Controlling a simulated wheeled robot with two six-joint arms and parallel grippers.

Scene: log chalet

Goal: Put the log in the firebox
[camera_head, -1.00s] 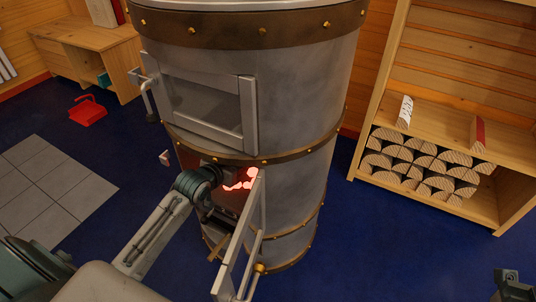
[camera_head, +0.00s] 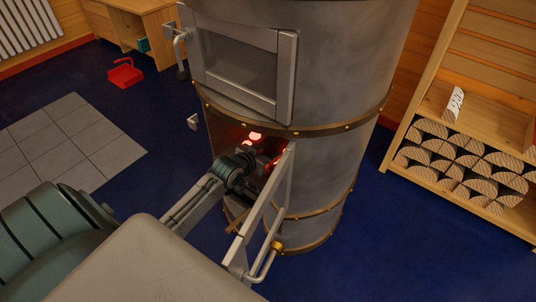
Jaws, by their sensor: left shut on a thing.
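The grey metal stove (camera_head: 345,130) stands in the middle. Its lower firebox (camera_head: 222,133) is open, with red-glowing embers (camera_head: 255,136) inside. The firebox door (camera_head: 262,212) is swung out toward me, just right of my left arm. My left gripper (camera_head: 258,168) is at the firebox opening, its fingers reaching inside. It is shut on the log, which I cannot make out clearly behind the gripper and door. My right gripper is not in view.
The upper glazed stove door (camera_head: 243,70) is shut. A wooden shelf (camera_head: 489,111) with stacked split logs (camera_head: 465,160) stands at the right. A red dustpan (camera_head: 125,73) lies on the blue floor near grey tiles (camera_head: 72,140). The floor right of the stove is clear.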

